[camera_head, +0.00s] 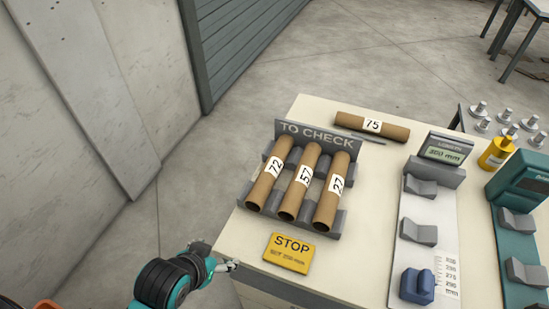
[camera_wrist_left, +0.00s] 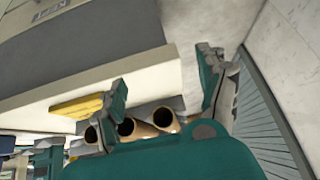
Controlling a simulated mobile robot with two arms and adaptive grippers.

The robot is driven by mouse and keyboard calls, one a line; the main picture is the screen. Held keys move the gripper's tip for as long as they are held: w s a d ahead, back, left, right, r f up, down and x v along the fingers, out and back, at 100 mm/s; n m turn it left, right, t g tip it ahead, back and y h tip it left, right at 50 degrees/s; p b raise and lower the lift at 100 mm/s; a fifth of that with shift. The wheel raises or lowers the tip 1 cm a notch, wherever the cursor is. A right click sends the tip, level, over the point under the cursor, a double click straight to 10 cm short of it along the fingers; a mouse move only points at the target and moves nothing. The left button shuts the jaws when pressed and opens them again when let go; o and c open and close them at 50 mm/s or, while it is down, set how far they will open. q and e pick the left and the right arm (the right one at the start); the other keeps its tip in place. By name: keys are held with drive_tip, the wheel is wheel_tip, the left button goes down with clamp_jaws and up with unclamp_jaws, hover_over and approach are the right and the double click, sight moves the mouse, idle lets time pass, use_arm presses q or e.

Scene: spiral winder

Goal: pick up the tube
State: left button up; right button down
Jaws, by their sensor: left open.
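Three brown cardboard tubes lie side by side, tilted, in a grey rack marked TO CHECK (camera_head: 318,136): tube 72 (camera_head: 270,175), tube 57 (camera_head: 301,182) and tube 27 (camera_head: 333,190). A fourth tube, 75 (camera_head: 392,131), lies on the table behind the rack. My left gripper (camera_head: 229,265) is open and empty at the table's front left edge, apart from the tubes and left of the yellow STOP sign. In the left wrist view, the open fingers (camera_wrist_left: 163,80) spread wide, with the tubes' hollow ends (camera_wrist_left: 165,119) beyond them. My right gripper is not in view.
The yellow STOP sign (camera_head: 289,253) lies in front of the rack. A length gauge (camera_head: 445,152) with grey V-shaped supports and a blue block (camera_head: 417,286) stands to the right. A yellow bottle (camera_head: 496,153) and several metal pegs are farther right. A concrete wall is at left.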

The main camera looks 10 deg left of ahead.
use_arm(q)
drive_tip(key=shift+t, duration=0.9)
drive_tip(key=w, duration=0.1)
drive_tip(key=w+r, duration=0.1)
drive_tip(key=w+d, duration=0.1)
drive_tip(key=shift+w+r, duration=0.3)
drive_tip(key=shift+r, duration=0.05)
drive_tip(key=w+d+r+t+h, duration=0.2)
drive_tip(key=w+d+r+t, duration=0.15)
drive_tip(key=w+r, duration=0.3)
drive_tip(key=t+p, duration=0.1)
drive_tip(key=p, duration=0.1)
approach(267, 173)
drive_tip(key=x, duration=0.6)
drive_tip(key=shift+w+d, duration=0.1)
drive_tip(key=shift+w+d+f, duration=0.1)
drive_tip(key=shift+w, duration=0.4)
drive_tip(key=p+x, duration=0.1)
drive_tip(key=x, duration=0.3)
drive_tip(key=shift+w+f, duration=0.2)
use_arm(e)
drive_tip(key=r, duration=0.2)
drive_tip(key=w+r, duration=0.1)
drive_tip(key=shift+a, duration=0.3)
use_arm(q)
drive_tip(key=shift+s, duration=0.1)
drive_tip(key=c, duration=1.3)
